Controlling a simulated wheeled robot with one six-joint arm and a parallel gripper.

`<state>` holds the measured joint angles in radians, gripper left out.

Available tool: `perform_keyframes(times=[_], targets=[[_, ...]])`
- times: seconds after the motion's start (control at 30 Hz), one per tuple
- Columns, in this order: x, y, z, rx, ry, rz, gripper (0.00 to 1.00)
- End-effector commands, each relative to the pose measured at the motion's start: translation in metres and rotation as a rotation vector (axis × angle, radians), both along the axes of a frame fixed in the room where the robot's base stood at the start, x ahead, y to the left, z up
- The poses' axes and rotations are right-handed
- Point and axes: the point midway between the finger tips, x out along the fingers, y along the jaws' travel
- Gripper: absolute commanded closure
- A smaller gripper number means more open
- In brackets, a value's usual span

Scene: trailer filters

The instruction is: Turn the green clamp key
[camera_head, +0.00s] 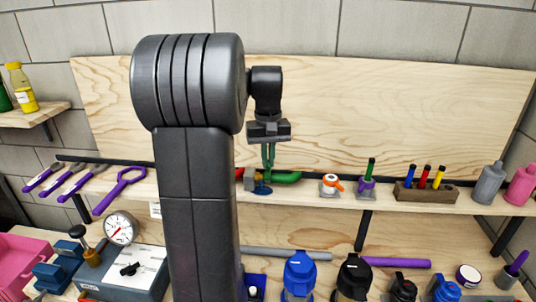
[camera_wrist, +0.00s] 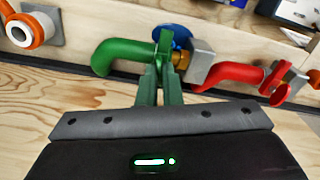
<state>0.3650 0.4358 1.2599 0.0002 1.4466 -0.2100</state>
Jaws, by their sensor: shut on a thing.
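The green clamp key (camera_wrist: 165,40) is a small upright green piece beside the green pipe (camera_wrist: 123,53) in the wrist view. My gripper (camera_wrist: 160,72) has its green fingers close together and shut on this key. Most of the key is hidden by the fingertips. A blue round part (camera_wrist: 182,37) and a brass fitting (camera_wrist: 181,59) are right beside it. In the head view my gripper (camera_head: 267,167) points down at the shelf, and the green pipe (camera_head: 286,177) lies just to its right. The key cannot be made out there.
A red pipe (camera_wrist: 228,73) joins a grey block (camera_wrist: 200,64) next to the fitting. On the shelf to the right stand an orange clamp (camera_head: 331,184), a purple clamp with a green handle (camera_head: 367,182) and a pen block (camera_head: 425,192). The wooden back board (camera_head: 400,105) rises behind.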

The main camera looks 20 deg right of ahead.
Motion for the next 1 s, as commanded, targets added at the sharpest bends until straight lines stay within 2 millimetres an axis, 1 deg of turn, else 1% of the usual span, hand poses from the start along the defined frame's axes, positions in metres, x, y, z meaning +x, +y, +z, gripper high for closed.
perform_keyframes(times=[0.03, 0.1, 0.3, 0.43, 0.7, 0.73, 0.8, 0.83, 1.0], targets=[[0.0, 0.0, 0.0036, 0.0, 0.001, -0.048, 1.0], [-0.0002, 0.0, 0.0032, 0.0, 0.001, -0.118, 1.0], [0.0002, -0.0001, 0.002, -0.001, -0.001, -0.261, 1.0], [0.0004, -0.0003, 0.0013, -0.001, -0.002, -0.294, 1.0], [0.0006, -0.0003, 0.0011, -0.002, -0.003, -0.296, 1.0], [0.0006, -0.0003, 0.0012, -0.002, -0.004, -0.296, 0.91], [0.0005, -0.0003, 0.0011, -0.002, -0.003, -0.296, 0.77], [0.0004, -0.0003, 0.001, -0.002, -0.003, -0.296, 0.73], [0.0002, -0.0001, 0.0007, 0.0, -0.002, -0.295, 0.73]])
